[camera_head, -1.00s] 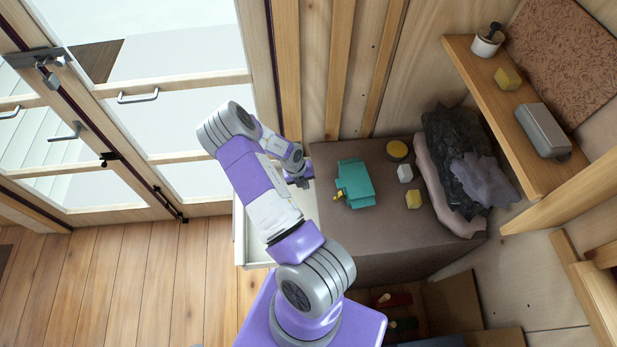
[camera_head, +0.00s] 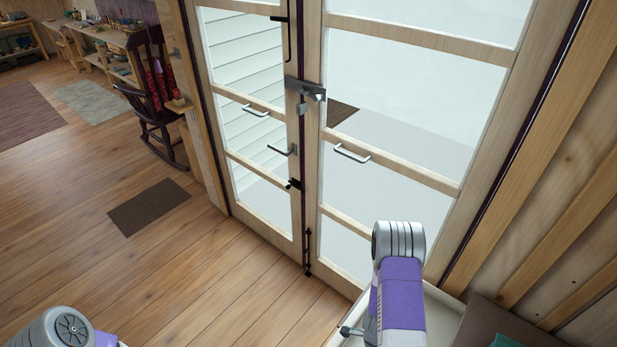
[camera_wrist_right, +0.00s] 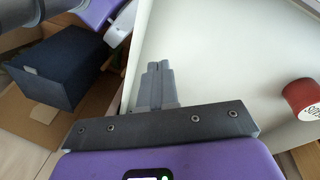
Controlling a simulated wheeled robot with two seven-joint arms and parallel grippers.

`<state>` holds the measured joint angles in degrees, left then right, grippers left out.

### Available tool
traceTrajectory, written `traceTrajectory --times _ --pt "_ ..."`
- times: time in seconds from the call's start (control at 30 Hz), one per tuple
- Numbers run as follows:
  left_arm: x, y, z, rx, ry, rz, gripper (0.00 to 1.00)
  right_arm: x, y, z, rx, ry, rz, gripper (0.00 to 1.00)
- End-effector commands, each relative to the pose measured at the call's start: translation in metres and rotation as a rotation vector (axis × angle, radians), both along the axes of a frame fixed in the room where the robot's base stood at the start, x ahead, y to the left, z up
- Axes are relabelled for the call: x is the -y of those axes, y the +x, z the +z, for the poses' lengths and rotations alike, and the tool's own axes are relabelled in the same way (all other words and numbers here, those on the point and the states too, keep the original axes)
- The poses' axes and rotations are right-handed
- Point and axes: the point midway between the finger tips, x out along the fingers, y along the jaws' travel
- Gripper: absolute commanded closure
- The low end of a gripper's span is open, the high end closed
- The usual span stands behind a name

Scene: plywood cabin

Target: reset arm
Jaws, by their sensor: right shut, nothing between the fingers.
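My right arm (camera_head: 402,290) rises at the lower right of the head view, in front of the glass doors; its gripper does not show there. In the right wrist view my right gripper (camera_wrist_right: 158,72) is shut and empty, its fingertips together over the edge of a white drawer (camera_wrist_right: 215,50). Part of my left arm (camera_head: 62,328) shows at the bottom left of the head view; its gripper is out of sight.
Glazed doors (camera_head: 312,190) with metal handles fill the middle. A rocking chair (camera_head: 155,105) and dark mat (camera_head: 148,207) stand on open floor at left. In the wrist view, a red cylinder (camera_wrist_right: 304,99) lies in the drawer and a dark blue box (camera_wrist_right: 60,70) stands left.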

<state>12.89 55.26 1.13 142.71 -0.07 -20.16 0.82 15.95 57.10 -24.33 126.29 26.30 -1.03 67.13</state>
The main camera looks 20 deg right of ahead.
Motion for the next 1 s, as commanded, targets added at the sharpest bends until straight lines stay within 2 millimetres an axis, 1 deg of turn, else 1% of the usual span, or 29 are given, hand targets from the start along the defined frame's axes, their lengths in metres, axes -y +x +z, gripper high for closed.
traceTrajectory --times 0.03,0.07,0.1,0.17,0.2,0.27,0.3,0.4,0.5,0.6,0.67,1.0 --pt "0.0 0.0 -0.012 0.0 0.0 0.0 0.57 -0.023 0.003 -0.01 0.024 0.053 0.18 1.0" --pt "0.0 0.0 -0.015 0.0 0.0 0.0 0.57 -0.035 0.005 -0.012 0.045 0.084 0.297 1.0" --pt "0.0 0.0 -0.02 0.0 0.0 0.0 0.57 -0.053 0.008 -0.015 0.073 0.123 0.451 1.0" --pt "0.0 0.0 -0.028 0.0 0.0 0.0 0.57 -0.079 0.011 -0.018 0.124 0.178 0.684 1.0" --pt "0.0 0.0 -0.032 0.0 0.0 0.0 0.57 -0.096 0.013 -0.019 0.162 0.213 0.837 1.0" --pt "0.0 0.0 -0.039 0.0 0.0 0.0 0.57 -0.122 0.016 -0.019 0.225 0.259 1.059 1.0" --pt "0.0 0.0 -0.043 0.0 0.0 0.0 0.57 -0.137 0.017 -0.018 0.267 0.282 1.196 1.0" --pt "0.0 0.0 -0.051 0.0 0.0 0.0 0.57 -0.171 0.018 -0.014 0.372 0.324 1.489 1.0" --pt "0.0 0.0 -0.056 0.0 0.0 0.0 0.57 -0.194 0.019 -0.009 0.454 0.341 1.69 1.0" --pt "0.0 0.0 -0.058 0.0 0.0 0.0 0.57 -0.207 0.018 -0.005 0.502 0.347 1.805 1.0" --pt "0.0 0.0 -0.058 0.0 0.0 0.0 0.57 -0.211 0.018 -0.003 0.517 0.347 1.837 1.0" --pt "0.0 0.0 -0.058 0.0 0.0 0.0 0.57 -0.211 0.018 -0.003 0.518 0.347 1.844 1.0"
